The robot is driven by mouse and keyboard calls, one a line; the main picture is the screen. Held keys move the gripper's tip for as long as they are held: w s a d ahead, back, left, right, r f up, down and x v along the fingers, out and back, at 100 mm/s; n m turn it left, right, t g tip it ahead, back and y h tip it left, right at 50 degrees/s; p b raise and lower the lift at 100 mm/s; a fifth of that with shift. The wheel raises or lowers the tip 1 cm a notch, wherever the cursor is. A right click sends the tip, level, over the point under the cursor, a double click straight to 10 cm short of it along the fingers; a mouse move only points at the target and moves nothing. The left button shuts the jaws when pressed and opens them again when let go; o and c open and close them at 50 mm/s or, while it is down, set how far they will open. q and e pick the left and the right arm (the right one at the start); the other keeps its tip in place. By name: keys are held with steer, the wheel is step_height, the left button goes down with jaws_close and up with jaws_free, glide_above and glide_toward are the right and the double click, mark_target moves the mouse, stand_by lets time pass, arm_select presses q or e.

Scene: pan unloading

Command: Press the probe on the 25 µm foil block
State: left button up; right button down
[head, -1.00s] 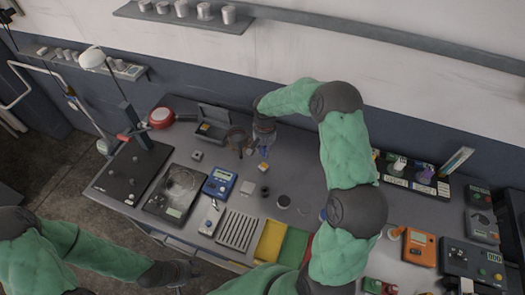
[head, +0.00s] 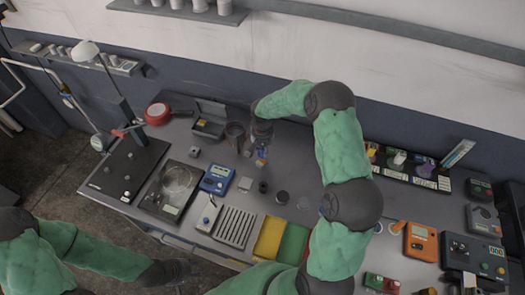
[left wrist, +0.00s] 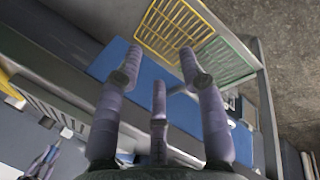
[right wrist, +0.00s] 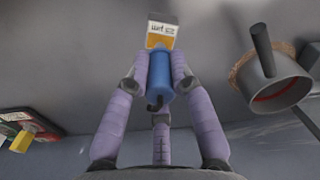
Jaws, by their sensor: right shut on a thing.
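My right gripper (head: 262,143) is shut on the blue probe (right wrist: 159,78), which points at a small block (right wrist: 160,34) with an orange part and a printed label. The label is too small to read for sure. In the head view this block (head: 261,163) sits on the bench just in front of the gripper. The probe end overlaps the block's near edge in the right wrist view; I cannot tell whether they touch. A blue gauge (head: 217,178) with a display stands to the left. My left gripper (left wrist: 160,68) is open and empty beyond the bench's front edge.
A dark cup (head: 236,132) stands left of the right gripper. A silver plate (head: 246,184), dark cylinder (head: 263,187) and round disc (head: 282,197) lie in front. Yellow (head: 270,236) and green (head: 292,245) trays are at the front edge. An orange meter (head: 420,241) is at right.

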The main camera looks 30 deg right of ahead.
steer(key=shift+f+b, duration=0.35)
steer(key=shift+f, duration=0.05)
stand_by(0.8)
stand_by(1.7)
steer(key=shift+r+p, duration=1)
steer(key=shift+r, duration=1.55)
